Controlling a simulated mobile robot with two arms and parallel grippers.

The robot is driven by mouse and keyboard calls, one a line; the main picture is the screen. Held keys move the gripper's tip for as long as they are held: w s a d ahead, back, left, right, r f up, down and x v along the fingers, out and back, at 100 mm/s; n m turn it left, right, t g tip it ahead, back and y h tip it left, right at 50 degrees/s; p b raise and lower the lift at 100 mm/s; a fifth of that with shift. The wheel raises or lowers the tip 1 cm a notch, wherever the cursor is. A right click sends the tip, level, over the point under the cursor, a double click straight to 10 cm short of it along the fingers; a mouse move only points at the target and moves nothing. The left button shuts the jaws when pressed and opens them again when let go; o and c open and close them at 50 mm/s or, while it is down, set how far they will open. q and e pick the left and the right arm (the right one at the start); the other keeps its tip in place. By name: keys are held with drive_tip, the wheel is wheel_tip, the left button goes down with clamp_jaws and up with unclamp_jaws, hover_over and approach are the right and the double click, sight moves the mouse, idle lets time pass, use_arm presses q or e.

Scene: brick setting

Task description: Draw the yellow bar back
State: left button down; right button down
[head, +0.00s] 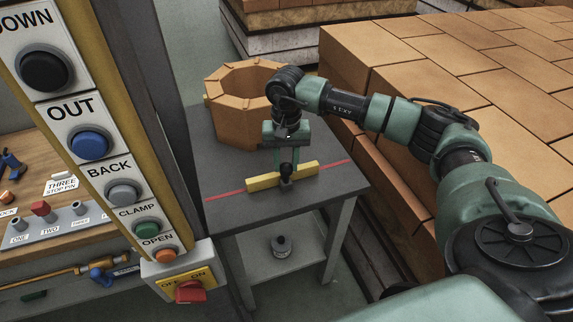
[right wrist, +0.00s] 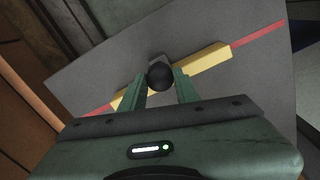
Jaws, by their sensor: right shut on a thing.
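The yellow bar (head: 262,183) lies on a small grey table (head: 225,160), in line with a red line (head: 340,168) that runs out past both its ends. A black knob (head: 286,170) stands at the middle of the bar. My right gripper (head: 287,160) reaches down over the bar and is shut on the knob. In the right wrist view the round knob top (right wrist: 160,76) sits between the two green fingers, and the bar (right wrist: 205,64) passes beyond them on both sides. My left gripper is not in view.
A ring of orange bricks (head: 235,125) stands at the table's back. Stacked bricks (head: 440,90) fill the right side. A button panel (head: 110,170) and a wooden bench (head: 20,180) are at the left. A small dark object (head: 281,247) sits on the lower shelf.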

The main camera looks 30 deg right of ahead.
drive_tip(key=shift+s, duration=0.15)
drive_tip(key=c, duration=1.2)
unclamp_jaws()
drive_tip(key=shift+o, duration=0.8)
drive_tip(key=shift+s, duration=0.1)
drive_tip(key=shift+r, duration=0.25)
wheel_tip(320, 180, up, 7)
drive_tip(key=shift+r+b, duration=0.2)
drive_tip(key=shift+b, duration=0.85)
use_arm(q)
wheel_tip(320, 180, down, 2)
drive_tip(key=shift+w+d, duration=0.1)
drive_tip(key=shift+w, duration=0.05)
